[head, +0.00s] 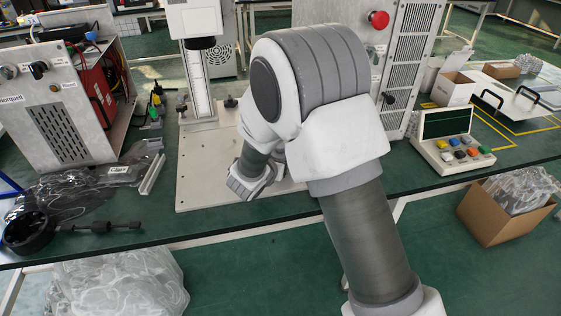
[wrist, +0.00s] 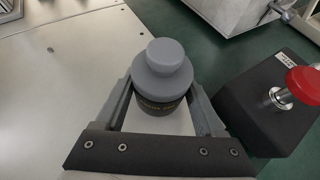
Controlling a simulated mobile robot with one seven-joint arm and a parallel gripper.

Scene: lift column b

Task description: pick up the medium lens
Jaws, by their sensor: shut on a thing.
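The medium lens (wrist: 160,62) shows in the wrist view as a grey stepped round piece with a narrower top. Its lower part is a dark band with faint lettering. My gripper (wrist: 160,98) is shut on it, with one grey finger on each side of the dark lower part. The lens's underside is hidden, so I cannot tell whether it touches the plate below. In the head view my arm hides the lens and most of the gripper.
A black box (wrist: 262,112) with a red mushroom button (wrist: 304,82) stands close to the right of my gripper. A pale base plate (head: 213,160) lies under the column stand (head: 197,75). A keypad console (head: 452,150) stands right on the green bench.

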